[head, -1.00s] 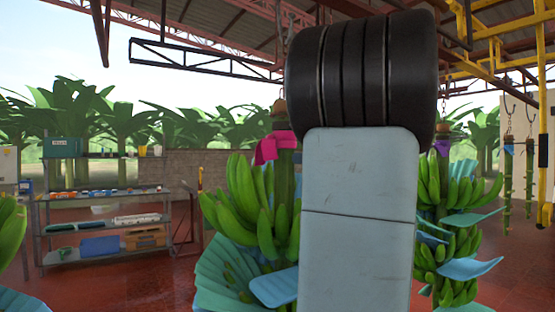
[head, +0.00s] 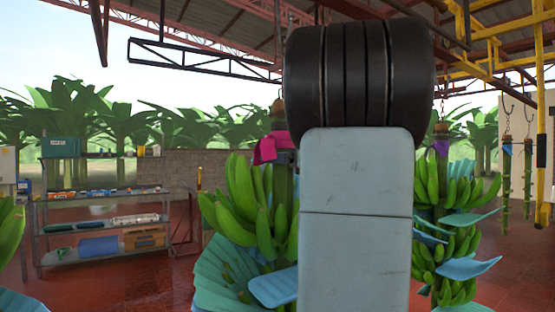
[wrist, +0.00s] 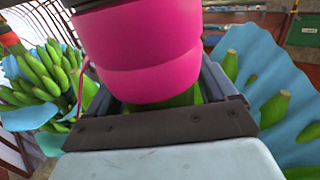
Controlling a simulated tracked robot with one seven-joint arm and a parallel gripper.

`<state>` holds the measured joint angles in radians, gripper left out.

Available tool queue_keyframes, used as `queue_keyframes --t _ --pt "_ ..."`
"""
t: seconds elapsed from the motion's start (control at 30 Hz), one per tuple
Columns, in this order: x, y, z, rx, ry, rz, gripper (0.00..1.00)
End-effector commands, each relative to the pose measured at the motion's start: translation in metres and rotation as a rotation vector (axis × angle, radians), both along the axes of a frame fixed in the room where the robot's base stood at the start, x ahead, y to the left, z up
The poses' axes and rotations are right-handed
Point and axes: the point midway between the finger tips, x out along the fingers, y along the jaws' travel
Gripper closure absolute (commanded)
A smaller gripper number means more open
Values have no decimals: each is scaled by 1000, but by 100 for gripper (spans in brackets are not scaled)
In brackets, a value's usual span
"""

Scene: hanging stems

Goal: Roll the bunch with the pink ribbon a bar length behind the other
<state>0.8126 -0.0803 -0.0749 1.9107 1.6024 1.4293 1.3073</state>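The bunch with the pink ribbon (head: 266,149) hangs left of my arm in the head view. It has green bananas (head: 240,200) and pale blue sheets low down. In the wrist view the pink ribbon (wrist: 140,55) fills the top middle, with a bit of green stem below it. My gripper (wrist: 165,95) has one finger on each side of this stem; whether they press on it I cannot tell. The other bunch, with a purple ribbon (head: 441,147), hangs to the right, partly behind my arm. My arm hides my gripper in the head view.
Two bare stems (head: 528,175) hang from hooks at the right, near a yellow post (head: 543,160). A metal shelf (head: 105,225) with boxes stands at the left. More bananas (head: 10,228) show at the left edge. Red floor lies open between shelf and bunches.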

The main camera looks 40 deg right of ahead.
Motion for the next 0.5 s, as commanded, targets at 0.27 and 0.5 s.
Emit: queue_keyframes --t 0.27,0.5 --pt "0 0 0 0 0 0 42" --pt "0 0 0 0 0 -1 65"
